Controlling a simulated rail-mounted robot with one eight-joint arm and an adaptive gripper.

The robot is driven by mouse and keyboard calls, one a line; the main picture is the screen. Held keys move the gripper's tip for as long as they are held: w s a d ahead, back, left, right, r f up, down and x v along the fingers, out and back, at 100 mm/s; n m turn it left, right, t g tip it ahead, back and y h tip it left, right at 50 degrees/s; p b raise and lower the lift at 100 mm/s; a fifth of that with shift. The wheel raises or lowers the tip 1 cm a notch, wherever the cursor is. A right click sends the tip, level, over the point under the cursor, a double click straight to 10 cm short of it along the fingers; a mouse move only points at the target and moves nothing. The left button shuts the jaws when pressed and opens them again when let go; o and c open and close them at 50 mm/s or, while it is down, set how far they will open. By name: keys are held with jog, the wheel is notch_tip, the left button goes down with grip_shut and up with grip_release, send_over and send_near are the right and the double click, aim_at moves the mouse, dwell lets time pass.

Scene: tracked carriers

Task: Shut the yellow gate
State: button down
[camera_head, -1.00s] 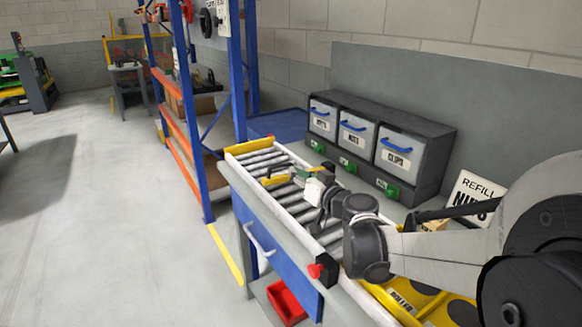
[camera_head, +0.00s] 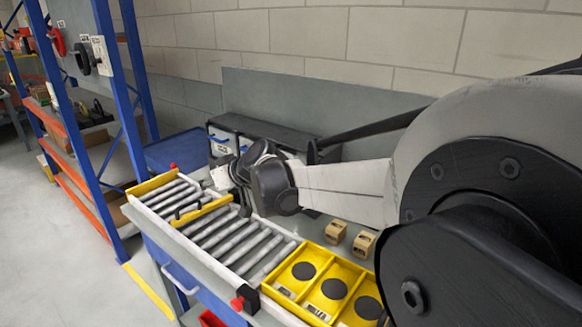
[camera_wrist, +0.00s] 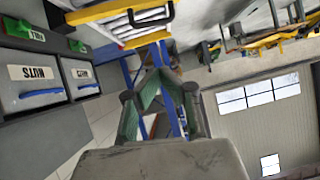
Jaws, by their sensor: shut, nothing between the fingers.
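The yellow gate (camera_head: 208,211) is a bar lying across the rollers of the conveyor, with a black handle beside it. In the wrist view, the gate (camera_wrist: 92,11) shows at the top edge with its black handle, partly cut off by the frame. My gripper (camera_wrist: 157,76) is shut and empty, its green-padded fingers together. In the head view, it is above the far side of the conveyor, right of the gate, mostly hidden by my wrist. I see no contact with the gate.
A yellow end bar (camera_head: 152,183) closes the conveyor's far end. Drawers (camera_head: 222,141) stand behind it, partly hidden by my arm. A yellow tray (camera_head: 330,292) and two wooden blocks (camera_head: 336,231) lie at right. A blue rack (camera_head: 108,60) stands at left.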

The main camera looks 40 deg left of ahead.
jog(key=a+f, duration=0.8)
jog(key=a, duration=0.1)
jog(key=shift+s+f+h+p, duration=0.3)
jog(key=shift+s+h+p, duration=0.05)
jog(key=shift+h+p, duration=0.05)
dwell(0.4)
